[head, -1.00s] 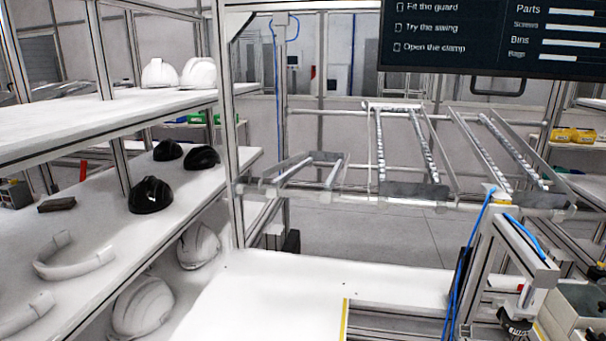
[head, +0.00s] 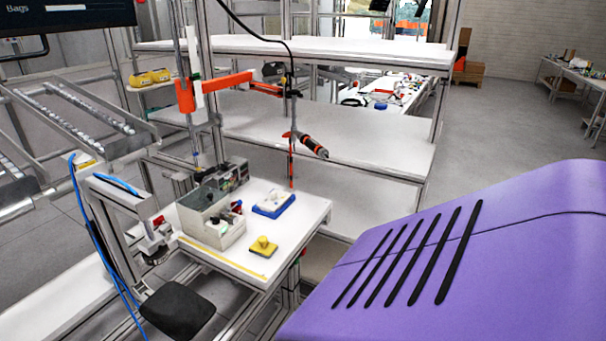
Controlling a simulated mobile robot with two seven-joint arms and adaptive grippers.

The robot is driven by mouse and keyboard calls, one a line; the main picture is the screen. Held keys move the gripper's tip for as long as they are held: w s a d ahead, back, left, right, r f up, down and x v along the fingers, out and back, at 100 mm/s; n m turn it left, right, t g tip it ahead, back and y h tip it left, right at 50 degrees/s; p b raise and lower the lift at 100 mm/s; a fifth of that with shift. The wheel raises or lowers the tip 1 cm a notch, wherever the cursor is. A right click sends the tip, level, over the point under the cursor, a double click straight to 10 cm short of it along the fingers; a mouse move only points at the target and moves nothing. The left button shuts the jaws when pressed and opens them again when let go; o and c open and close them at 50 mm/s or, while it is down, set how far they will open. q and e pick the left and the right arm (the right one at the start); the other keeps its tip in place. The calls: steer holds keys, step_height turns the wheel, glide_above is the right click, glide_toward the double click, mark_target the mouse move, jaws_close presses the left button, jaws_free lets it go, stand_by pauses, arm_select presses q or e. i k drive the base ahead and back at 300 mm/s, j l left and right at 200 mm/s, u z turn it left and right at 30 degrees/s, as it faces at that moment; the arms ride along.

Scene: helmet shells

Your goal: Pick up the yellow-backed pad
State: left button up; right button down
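The yellow-backed pad (head: 263,250) lies on the white worktop (head: 225,262) in the head view, near the worktop's front edge. It is a small, flat yellow piece with a raised yellow knob on top. Beyond it lies a white pad with a blue base (head: 273,204), apart from it. Neither of my grippers is in view, so I cannot see whether they are open or shut.
A pale bin with small parts (head: 215,228) stands left of the pad. A screwdriver-like tool (head: 310,145) hangs above the worktop's far side. A dark seat-like block (head: 176,310) is at lower left. A large purple slotted surface (head: 440,260) fills the lower right; I cannot tell what it is.

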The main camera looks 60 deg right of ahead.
mark_target(265, 249)
steer(key=z, duration=1.65)
steer(key=i+l+u, duration=0.15)
steer(key=l+u, duration=0.15)
steer(key=u, duration=0.15)
steer(key=i+l+u, duration=0.15)
steer(key=l+u, duration=0.3)
steer(key=i+l+u, duration=0.1)
steer(key=l, duration=0.4)
steer(key=l+u, duration=0.15)
steer(key=l, duration=0.35)
